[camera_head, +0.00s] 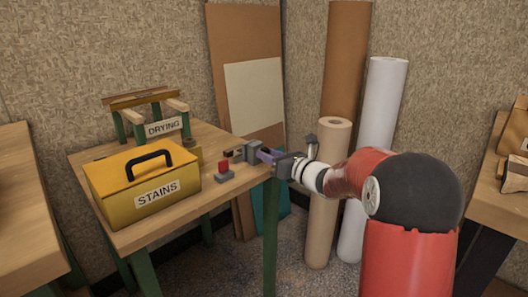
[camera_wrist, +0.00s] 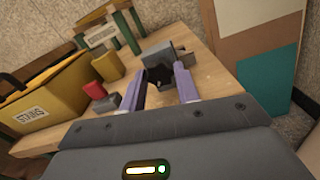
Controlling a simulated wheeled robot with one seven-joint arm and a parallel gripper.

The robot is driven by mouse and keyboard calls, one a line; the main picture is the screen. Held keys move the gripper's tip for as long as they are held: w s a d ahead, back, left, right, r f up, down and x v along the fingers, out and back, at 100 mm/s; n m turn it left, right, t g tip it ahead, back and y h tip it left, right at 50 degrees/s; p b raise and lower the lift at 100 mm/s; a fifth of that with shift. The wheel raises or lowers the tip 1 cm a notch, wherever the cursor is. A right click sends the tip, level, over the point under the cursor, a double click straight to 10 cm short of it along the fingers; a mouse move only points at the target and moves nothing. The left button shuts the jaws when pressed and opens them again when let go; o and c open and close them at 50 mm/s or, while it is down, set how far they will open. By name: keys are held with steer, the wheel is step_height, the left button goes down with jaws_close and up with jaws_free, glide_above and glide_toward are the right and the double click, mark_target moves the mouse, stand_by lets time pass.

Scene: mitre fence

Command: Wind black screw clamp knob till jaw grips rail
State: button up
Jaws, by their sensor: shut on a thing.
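The black knob (camera_wrist: 158,76) shows in the wrist view between the two purple fingers of my gripper (camera_wrist: 165,84), on the near side of a grey clamp block (camera_wrist: 166,55). My gripper (camera_head: 264,155) is shut on the knob. In the head view the grey clamp block (camera_head: 253,148) sits near the right edge of the workbench (camera_head: 222,203), and my fingers hide the knob. The jaw and its contact with the rail cannot be made out; small dark and wooden parts show just left of the block.
A red block on a grey base (camera_head: 224,171) stands close left of the clamp. A yellow STAINS box (camera_head: 140,185) and a DRYING rack (camera_head: 150,110) stand farther left. Tall rolls (camera_head: 328,190) and leaning boards (camera_head: 245,70) are behind. Bare bench lies in front of the clamp.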

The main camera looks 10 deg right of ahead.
steer(key=shift+f, duration=0.1)
steer(key=m, duration=0.4)
steer(key=m, duration=0.4)
stand_by(0.4)
steer(key=m, duration=0.4)
